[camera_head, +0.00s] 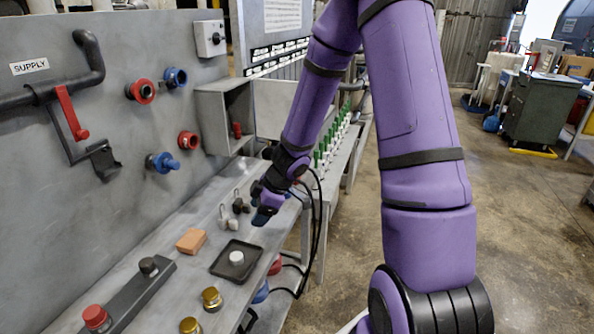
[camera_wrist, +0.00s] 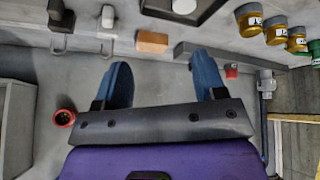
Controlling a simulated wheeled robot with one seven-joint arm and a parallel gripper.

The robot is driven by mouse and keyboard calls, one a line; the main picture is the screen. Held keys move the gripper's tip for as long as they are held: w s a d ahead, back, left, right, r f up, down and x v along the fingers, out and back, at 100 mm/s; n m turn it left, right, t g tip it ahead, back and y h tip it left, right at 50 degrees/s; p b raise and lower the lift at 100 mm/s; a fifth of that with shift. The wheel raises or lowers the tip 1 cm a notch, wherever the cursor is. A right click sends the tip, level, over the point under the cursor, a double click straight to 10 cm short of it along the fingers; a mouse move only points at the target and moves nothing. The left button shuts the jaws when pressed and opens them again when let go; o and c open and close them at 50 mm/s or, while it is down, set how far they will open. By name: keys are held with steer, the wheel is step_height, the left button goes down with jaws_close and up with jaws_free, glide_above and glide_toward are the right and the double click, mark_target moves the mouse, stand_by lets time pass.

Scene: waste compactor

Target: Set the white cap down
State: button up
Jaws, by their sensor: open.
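The white cap (camera_head: 236,257) sits on the black square tray (camera_head: 222,272) on the grey bench. In the wrist view the cap (camera_wrist: 183,6) shows at the top edge, with part of the tray (camera_wrist: 205,12) around it. My gripper (camera_head: 262,216) is over the bench just beyond the tray, apart from the cap. In the wrist view its two blue fingers (camera_wrist: 163,80) are spread wide with nothing between them.
An orange-brown block (camera_head: 191,240) lies left of the tray. Padlocks (camera_head: 240,203) stand beyond it, close to my gripper. A dark bar with a black knob (camera_head: 148,266) and gold-lidded jars (camera_head: 212,298) are nearer. The panel (camera_head: 120,150) with valves rises at left.

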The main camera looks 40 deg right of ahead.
steer(key=s+d+r+m+t+h, duration=0.1)
steer(key=s+d+r+m+h, duration=0.15)
steer(key=r, duration=0.45)
steer(key=s+d+r+m+t+h, duration=0.1)
steer(key=r+m+h, duration=0.15)
steer(key=r, duration=0.55)
steer(key=s+d+r+m+t+h, duration=0.1)
steer(key=s+d+r+m+h, duration=0.15)
steer(key=r, duration=0.45)
steer(key=s+a+r+m+y, duration=0.1)
steer(key=s+a+r+m, duration=0.1)
steer(key=s, duration=0.8)
steer(key=s+a+r+m+g+y, duration=0.1)
steer(key=s+a+r+m+y, duration=0.1)
steer(key=s+a+r, duration=0.3)
steer(key=s+r+m, duration=0.1)
steer(key=s, duration=0.3)
steer(key=shift+s, duration=0.35)
steer(key=shift+c, duration=0.3)
